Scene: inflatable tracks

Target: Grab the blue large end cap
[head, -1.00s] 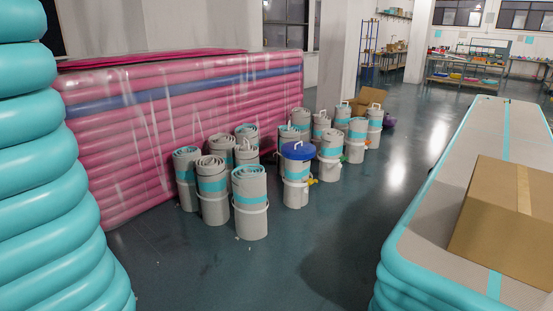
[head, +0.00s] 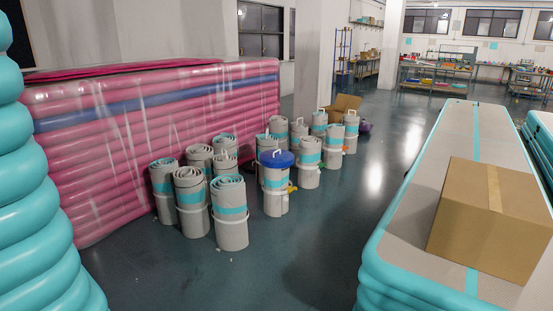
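The blue large end cap (head: 276,158) sits on top of a grey and teal roll (head: 275,202) standing upright on the floor. It is a round, deep blue lid with a pale handle on top. The roll stands at the front of a group of similar rolls, near the middle of the head view. My gripper does not show in the head view.
Several grey rolls (head: 230,213) stand left of the capped one, others behind. Stacked pink inflatables (head: 150,140) lie behind them. Teal inflatables (head: 25,210) rise at left. A teal-edged track (head: 400,240) carrying a cardboard box (head: 490,215) is at right. Floor in front is clear.

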